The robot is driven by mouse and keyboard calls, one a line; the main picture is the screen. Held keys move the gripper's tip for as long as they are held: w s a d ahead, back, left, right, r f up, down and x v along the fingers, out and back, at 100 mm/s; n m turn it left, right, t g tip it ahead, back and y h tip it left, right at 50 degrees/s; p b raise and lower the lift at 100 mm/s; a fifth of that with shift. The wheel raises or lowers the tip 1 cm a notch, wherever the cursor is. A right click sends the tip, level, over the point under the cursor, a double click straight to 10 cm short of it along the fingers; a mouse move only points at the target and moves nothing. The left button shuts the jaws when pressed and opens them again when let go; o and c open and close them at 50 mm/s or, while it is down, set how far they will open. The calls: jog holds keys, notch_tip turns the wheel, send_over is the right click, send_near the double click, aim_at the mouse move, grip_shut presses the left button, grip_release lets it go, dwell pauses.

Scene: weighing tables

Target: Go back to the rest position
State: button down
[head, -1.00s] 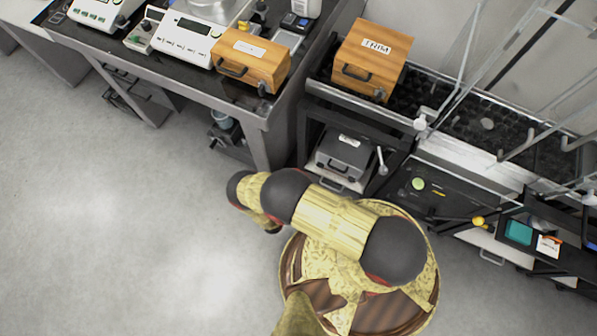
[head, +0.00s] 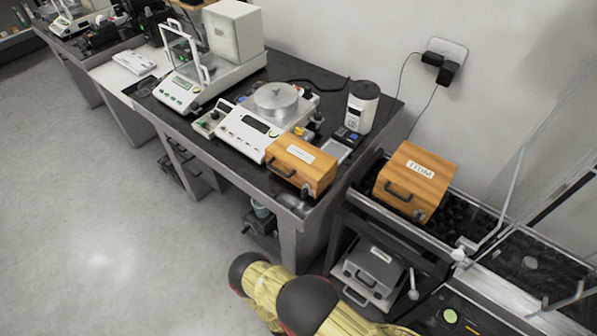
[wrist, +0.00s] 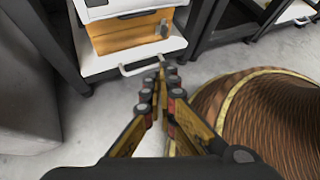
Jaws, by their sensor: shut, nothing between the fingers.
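My gripper (wrist: 161,80) shows in the wrist view with its fingers together and nothing between them. It points toward a white drawer or tray front with a handle (wrist: 152,64), below a wooden box (wrist: 130,36); its exact distance is hard to tell. In the head view my folded arm shows at the bottom edge, and the gripper itself cannot be made out there. My round brown base fills the right of the wrist view.
A dark weighing table (head: 225,168) holds balances and a wooden case (head: 300,167). Another wooden box (head: 415,182) stands on the rack to the right, above a grey case (head: 374,268). Open grey floor (head: 100,235) lies to the left.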

jog(key=w+a+r+m+g+y, duration=0.15)
jog(key=r+m, duration=0.35)
jog(key=r, duration=0.9)
jog(key=w+a+r+m+g+y, duration=0.1)
jog(key=w+a+r+m+g, duration=0.2)
jog(key=r, duration=1)
jog(key=a+r+m+g+y, duration=0.1)
jog(key=a+r+m+g, duration=0.15)
jog(key=r+m, duration=0.75)
jog(key=s+d+r+m+t+y, duration=0.2)
jog(key=d+r, duration=0.2)
jog(key=r, duration=1)
jog(key=s+d+r+m+t+y+p, duration=0.1)
jog(key=s+d+r+m+t+y, duration=0.1)
jog(key=r, duration=1.2)
jog(key=s+d+r+m+t+y+p, duration=0.1)
jog(key=s+d+r+m+t+y, duration=0.1)
jog(key=r, duration=1.2)
jog(key=s+d+t+y, duration=0.1)
jog(key=d+t, duration=0.1)
jog(key=d, duration=0.1)
jog(key=shift+s+d+r, duration=0.15)
jog(key=shift+d+r, duration=0.25)
